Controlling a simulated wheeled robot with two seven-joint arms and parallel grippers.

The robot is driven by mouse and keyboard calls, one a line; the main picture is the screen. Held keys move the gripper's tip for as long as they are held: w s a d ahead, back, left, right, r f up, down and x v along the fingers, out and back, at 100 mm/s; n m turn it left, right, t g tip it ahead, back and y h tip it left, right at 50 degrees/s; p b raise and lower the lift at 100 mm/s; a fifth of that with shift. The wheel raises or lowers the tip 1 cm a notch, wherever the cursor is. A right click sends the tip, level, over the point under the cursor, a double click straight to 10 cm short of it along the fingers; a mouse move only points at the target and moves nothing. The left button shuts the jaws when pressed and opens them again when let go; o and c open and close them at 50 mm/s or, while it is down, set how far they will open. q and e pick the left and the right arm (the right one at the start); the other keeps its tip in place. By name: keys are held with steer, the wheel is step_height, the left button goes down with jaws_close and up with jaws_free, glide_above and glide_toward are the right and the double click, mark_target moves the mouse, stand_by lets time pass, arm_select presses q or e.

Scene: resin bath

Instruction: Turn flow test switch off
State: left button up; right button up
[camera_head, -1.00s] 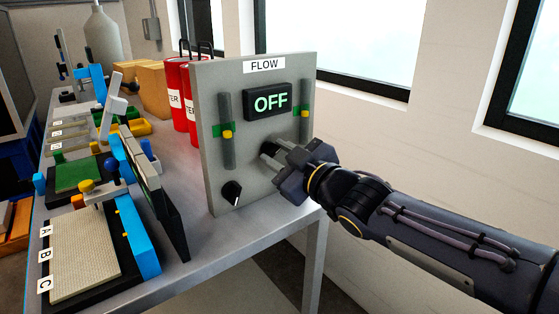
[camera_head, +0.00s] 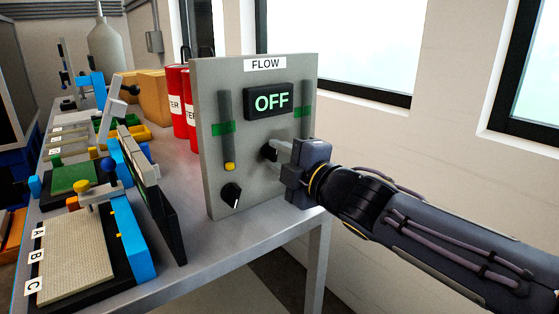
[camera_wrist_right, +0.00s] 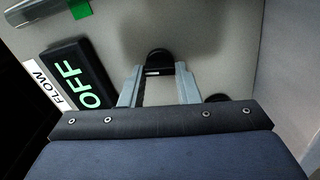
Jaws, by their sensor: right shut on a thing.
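The grey FLOW panel (camera_head: 215,75) stands upright on the bench, and its display (camera_head: 268,101) reads OFF in green. A black knob (camera_head: 268,152) sits below the display; it also shows in the right wrist view (camera_wrist_right: 158,56). My right gripper (camera_head: 277,150) is shut on this knob, with its grey fingers (camera_wrist_right: 158,75) on either side of it. A second black knob (camera_head: 231,195) with a white mark sits at the panel's lower left. The left slider's yellow marker (camera_head: 230,166) is at the bottom of its slot, below the green band. The right slot's lower part is hidden behind my gripper.
Red canisters (camera_head: 178,105) stand behind the panel. A dark upright board (camera_head: 155,195) and a tray with a pale block (camera_head: 75,262) lie left on the grey bench (camera_head: 215,245). A window and wall are behind; the bench's front edge is clear.

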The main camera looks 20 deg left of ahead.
steer(key=shift+f+n, duration=0.15)
steer(key=shift+n, duration=0.65)
steer(key=o, duration=1)
steer(key=v, duration=0.8)
steer(key=shift+p, duration=0.35)
